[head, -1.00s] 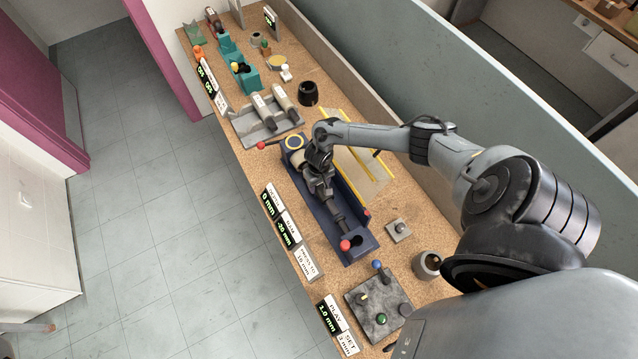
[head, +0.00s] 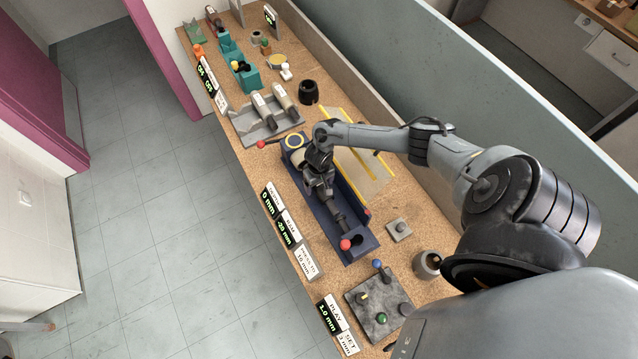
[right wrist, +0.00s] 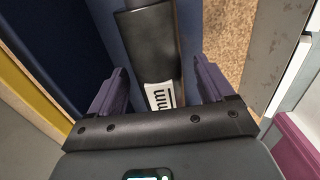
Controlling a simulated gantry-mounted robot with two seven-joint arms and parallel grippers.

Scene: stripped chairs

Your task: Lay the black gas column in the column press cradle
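The black gas column (head: 341,212) lies lengthwise in the dark blue column press cradle (head: 362,249), near a red knob (head: 345,244). My right gripper (head: 318,184) is over the column's upper part and hides some of it. In the right wrist view, the black column (right wrist: 148,40) with a white label (right wrist: 160,96) runs between the fingers of my right gripper (right wrist: 160,90). The fingers stand apart, with a visible gap to the column on each side. The cradle's blue floor (right wrist: 108,40) shows beside it. My left gripper is not in view.
A grey tray (head: 240,127) holds two light columns behind the cradle. A black cup (head: 308,92) stands at the back. A yellow-edged panel (head: 372,170) lies right of the cradle. A grey knob plate (head: 380,308) and display cards line the front. A wall bounds the right side.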

